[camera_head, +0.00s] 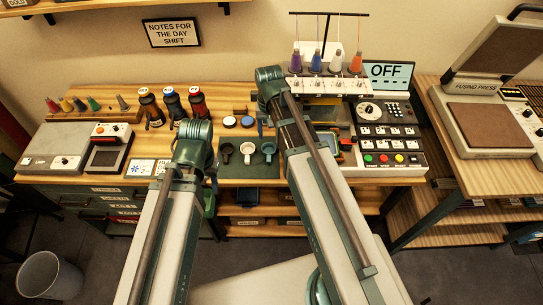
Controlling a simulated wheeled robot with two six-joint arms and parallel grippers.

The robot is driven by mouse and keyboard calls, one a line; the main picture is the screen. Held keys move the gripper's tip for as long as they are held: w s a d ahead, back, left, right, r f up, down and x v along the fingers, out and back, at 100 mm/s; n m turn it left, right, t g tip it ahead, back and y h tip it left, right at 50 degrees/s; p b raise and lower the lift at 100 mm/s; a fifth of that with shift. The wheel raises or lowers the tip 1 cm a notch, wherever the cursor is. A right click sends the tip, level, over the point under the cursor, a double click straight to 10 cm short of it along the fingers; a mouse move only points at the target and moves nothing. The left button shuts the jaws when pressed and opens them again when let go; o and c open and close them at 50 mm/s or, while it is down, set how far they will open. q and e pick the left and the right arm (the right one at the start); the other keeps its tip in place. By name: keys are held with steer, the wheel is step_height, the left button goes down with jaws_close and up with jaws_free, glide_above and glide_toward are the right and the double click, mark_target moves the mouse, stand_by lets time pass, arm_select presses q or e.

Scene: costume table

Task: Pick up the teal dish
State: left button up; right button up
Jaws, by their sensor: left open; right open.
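A green mat (262,169) lies at the front middle of the bench, with three small round pieces in a row: a black one (227,150), a white one (248,150) and a dark teal one (268,148), which looks like the teal dish. My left gripper (211,178) is low by the bench's front edge, left of the mat, mostly hidden by my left arm. My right gripper (262,126) is largely hidden by my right arm, just behind the teal piece. Both are open, and I see nothing held.
Several thread cones (172,103) stand behind my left arm. A sewing machine (385,130) fills the bench right of my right arm. A grey device (57,148) is at the left. A fusing press (495,125) stands on the right table. Little bench top is clear around the mat.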

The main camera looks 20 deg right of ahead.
steer(key=b, duration=0.8)
glide_above(269, 157)
steer(key=f, duration=0.8)
steer(key=shift+s, duration=0.25)
steer(key=shift+f, duration=0.15)
steer(key=shift+f, duration=0.1)
steer(key=f+b, duration=0.5)
steer(key=shift+w, duration=0.3)
jaws_close()
